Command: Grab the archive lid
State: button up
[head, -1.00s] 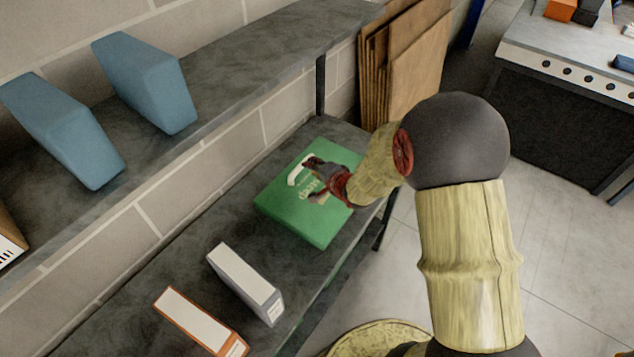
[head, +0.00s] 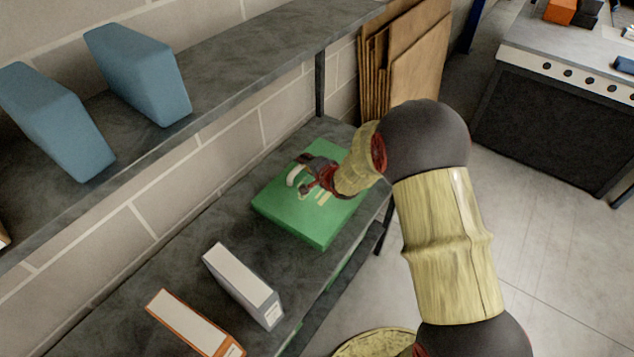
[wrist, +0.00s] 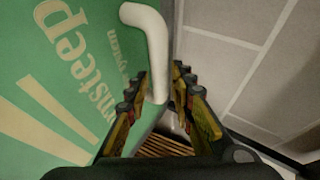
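The archive lid (head: 300,222) is the green top with pale lettering on the grey lower shelf; its green face also fills the left of the wrist view (wrist: 35,95). A white bent handle (wrist: 152,38) stands up from it, and shows in the head view (head: 294,175) beside my fingers. My gripper (head: 303,175) is at the lid's upper middle. In the wrist view my gripper (wrist: 162,73) is open, with the handle's near leg between its two fingers. A gap shows on the right finger's side; contact on the left side is hard to tell.
A white binder (head: 243,283) and an orange-edged binder (head: 193,322) stand nearer on the same shelf. The upper shelf (head: 225,90) with blue boxes (head: 137,75) overhangs to the left. Flattened cardboard (head: 410,65) leans behind.

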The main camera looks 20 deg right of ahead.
jog(key=shift+c, duration=1.2)
grip_shut()
